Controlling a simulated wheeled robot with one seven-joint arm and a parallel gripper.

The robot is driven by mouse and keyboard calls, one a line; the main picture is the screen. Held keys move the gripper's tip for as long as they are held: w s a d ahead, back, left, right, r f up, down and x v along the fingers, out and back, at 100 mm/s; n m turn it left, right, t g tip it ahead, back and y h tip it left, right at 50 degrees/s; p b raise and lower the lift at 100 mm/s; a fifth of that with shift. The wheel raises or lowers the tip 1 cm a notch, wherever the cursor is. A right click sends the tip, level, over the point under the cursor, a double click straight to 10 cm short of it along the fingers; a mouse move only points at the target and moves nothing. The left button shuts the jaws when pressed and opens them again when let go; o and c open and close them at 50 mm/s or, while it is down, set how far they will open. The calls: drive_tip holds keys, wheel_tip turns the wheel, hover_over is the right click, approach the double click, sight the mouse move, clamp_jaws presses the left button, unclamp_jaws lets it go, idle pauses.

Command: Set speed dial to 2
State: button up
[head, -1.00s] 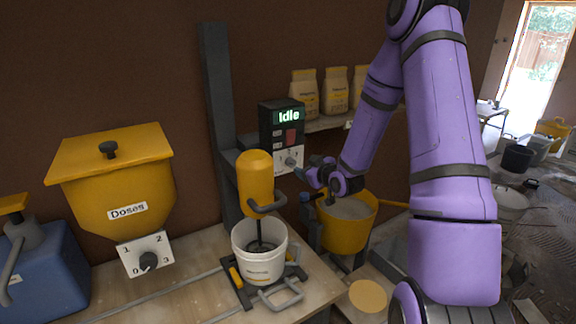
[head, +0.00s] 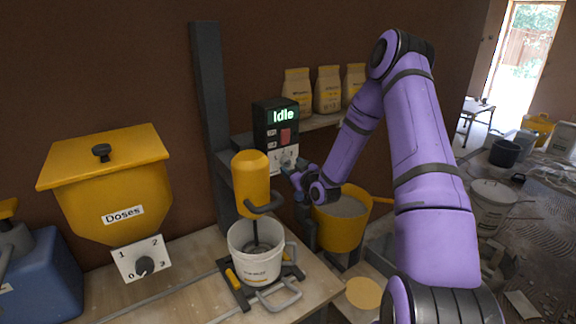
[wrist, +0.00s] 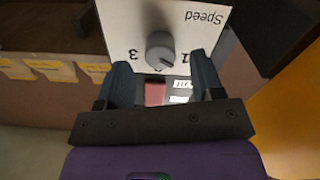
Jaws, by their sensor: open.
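The speed dial (wrist: 160,50) is a grey knob on a white plate (wrist: 205,40) marked "Speed", upside down in the wrist view. A 3 shows left of the knob and a 1 right of it; the mark between them is partly hidden, and I cannot tell where the knob points. My gripper (wrist: 163,72) is open, its dark fingers at either side of the knob's near end, apart from it as far as I can see. In the head view my gripper (head: 293,168) is at the plate under the control box (head: 263,128), whose screen reads "Idle".
A red button (head: 286,136) sits just above the dial plate. The yellow mixer (head: 250,185) over a white bucket (head: 235,240) stands to the left, and a yellow bucket (head: 335,232) below right. A doses hopper (head: 110,190) with its own dial is at far left.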

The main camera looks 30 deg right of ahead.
sight(288, 164)
drive_tip(key=shift+w, duration=1.55)
drive_tip(key=c, duration=0.9)
drive_tip(key=shift+m, duration=0.3)
drive_tip(key=m, duration=1.1)
